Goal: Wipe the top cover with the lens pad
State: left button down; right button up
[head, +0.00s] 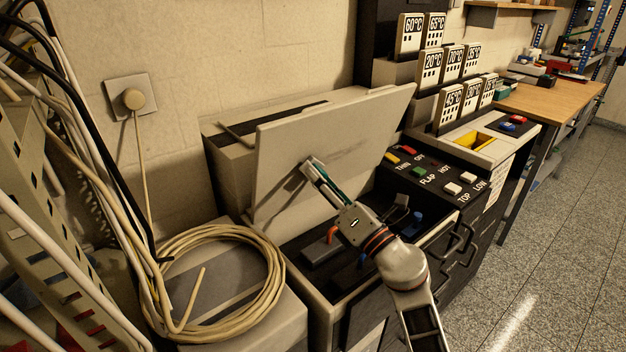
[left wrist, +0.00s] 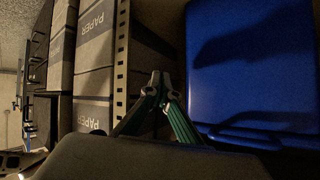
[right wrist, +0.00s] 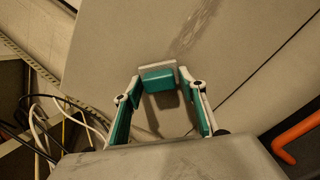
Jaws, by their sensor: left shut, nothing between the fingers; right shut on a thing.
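The top cover (head: 330,125) is a large pale grey panel, raised and tilted, with its hinge side on the machine. A dark smudge (right wrist: 195,30) runs across its face, and the smudge also shows in the head view (head: 350,151). My right gripper (head: 313,168) is shut on the lens pad (right wrist: 158,79), a small green block with a pale edge. The pad is at the cover's face, left of the smudge in the head view; I cannot tell whether it touches. My left gripper (left wrist: 160,77) shows only in the left wrist view, shut and empty.
An orange-handled part (head: 331,234) sits in the machine's open bay. A cable coil (head: 215,285) lies at left. Labelled buttons (head: 452,188) and a yellow-lined slot (head: 476,140) are at right. A blue bin (left wrist: 250,60) and paper boxes (left wrist: 92,75) are near my left gripper.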

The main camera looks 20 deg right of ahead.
jog(key=shift+w+d, duration=0.25)
jog(key=shift+d, duration=0.4)
jog(key=shift+w+d, duration=0.1)
jog(key=shift+d, duration=0.05)
